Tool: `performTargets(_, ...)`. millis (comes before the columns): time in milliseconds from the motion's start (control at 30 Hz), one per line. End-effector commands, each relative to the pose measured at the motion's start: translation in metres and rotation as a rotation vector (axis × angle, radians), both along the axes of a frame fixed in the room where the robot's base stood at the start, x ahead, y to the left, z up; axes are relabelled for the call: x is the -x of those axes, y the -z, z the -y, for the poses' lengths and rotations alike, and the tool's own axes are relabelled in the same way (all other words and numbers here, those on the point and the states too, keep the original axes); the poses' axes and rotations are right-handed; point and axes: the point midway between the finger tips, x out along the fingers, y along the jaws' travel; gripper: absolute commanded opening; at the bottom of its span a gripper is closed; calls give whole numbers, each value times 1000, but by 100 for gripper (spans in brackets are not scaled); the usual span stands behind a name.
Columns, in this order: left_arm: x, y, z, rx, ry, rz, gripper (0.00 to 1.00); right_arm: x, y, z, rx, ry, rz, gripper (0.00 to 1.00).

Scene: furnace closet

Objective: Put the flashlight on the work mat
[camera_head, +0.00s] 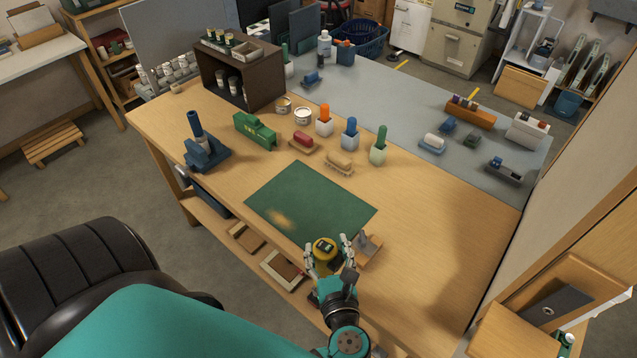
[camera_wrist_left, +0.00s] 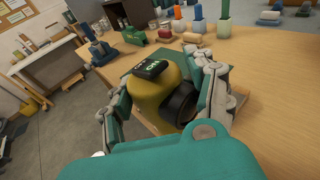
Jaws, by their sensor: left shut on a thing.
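The flashlight (camera_head: 324,246), yellow with a dark end, is between the fingers of my left gripper (camera_head: 329,262), at the near edge of the work mat in the head view. In the left wrist view the flashlight (camera_wrist_left: 155,98) fills the space between the fingers, which are closed on its sides. Its black switch patch faces up and its dark round end points right. The work mat (camera_head: 300,200) is a flat, bare green sheet on the bench. How high the flashlight is above the bench is unclear. My right gripper is out of view.
A small wooden holder (camera_head: 369,248) stands just right of the gripper. The wooden bench (camera_head: 430,240) is clear to the right.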

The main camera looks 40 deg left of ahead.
Motion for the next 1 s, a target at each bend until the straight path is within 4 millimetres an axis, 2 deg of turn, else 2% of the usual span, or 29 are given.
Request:
performTargets(267, -47, 6, -30, -3, 0, 9, 1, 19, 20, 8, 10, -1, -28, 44)
performTargets(500, -95, 12, -62, -3, 1, 9, 1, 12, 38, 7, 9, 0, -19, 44)
performTargets(600, -110, 13, -72, -3, 1, 8, 1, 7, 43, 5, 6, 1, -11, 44)
performTargets(700, -119, 13, -77, -3, 3, 5, 1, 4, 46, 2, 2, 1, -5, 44)
performTargets(867, -123, 15, -80, -2, 4, 4, 1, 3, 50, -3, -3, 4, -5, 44)
performTargets(1000, -122, 29, -80, -2, 4, 4, 1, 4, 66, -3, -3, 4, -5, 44)
